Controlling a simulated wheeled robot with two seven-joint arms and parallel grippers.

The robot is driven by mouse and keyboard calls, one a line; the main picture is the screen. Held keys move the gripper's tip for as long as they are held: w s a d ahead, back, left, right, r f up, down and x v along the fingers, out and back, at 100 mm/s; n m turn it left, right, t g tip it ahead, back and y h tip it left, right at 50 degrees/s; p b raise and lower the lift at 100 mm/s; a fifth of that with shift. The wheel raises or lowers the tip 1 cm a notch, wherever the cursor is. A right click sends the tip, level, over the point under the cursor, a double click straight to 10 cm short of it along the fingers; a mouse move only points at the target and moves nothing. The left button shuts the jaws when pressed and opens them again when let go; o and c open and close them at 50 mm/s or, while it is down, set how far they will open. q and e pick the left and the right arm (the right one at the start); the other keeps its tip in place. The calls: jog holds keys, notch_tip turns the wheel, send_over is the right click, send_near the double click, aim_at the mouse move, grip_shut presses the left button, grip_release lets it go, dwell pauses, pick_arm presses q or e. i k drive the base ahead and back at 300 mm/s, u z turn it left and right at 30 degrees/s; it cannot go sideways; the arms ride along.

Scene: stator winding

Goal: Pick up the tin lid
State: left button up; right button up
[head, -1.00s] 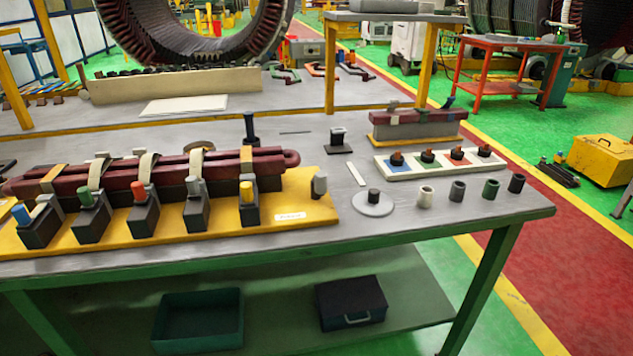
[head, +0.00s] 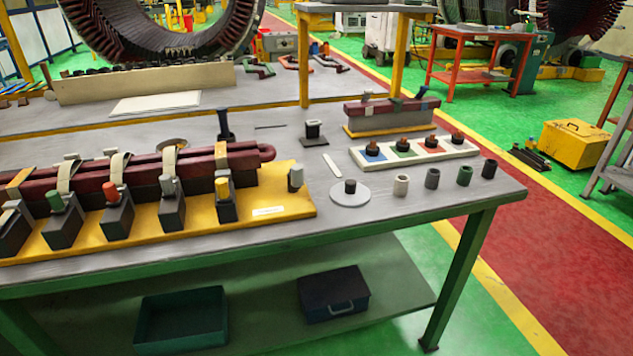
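A pale round disc with a short dark knob on top, which looks like the tin lid (head: 364,196), lies flat on the grey workbench (head: 400,217) near its front edge, right of the yellow base board. Nothing covers it in the head view. Neither of my grippers is in view.
Several small cups, one of them grey (head: 432,178), stand in a row right of the lid. A white tray (head: 418,160) with colored squares and dark knobs is behind them. A yellow board (head: 296,207) with clamps and dark red bars fills the left. A thin white strip (head: 332,166) lies behind the lid.

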aim_at(350, 194)
jog(key=z, duration=0.5)
jog(key=k, duration=0.95)
jog(key=u, duration=0.65)
jog(key=i, duration=1.35)
jog(key=z, duration=0.35)
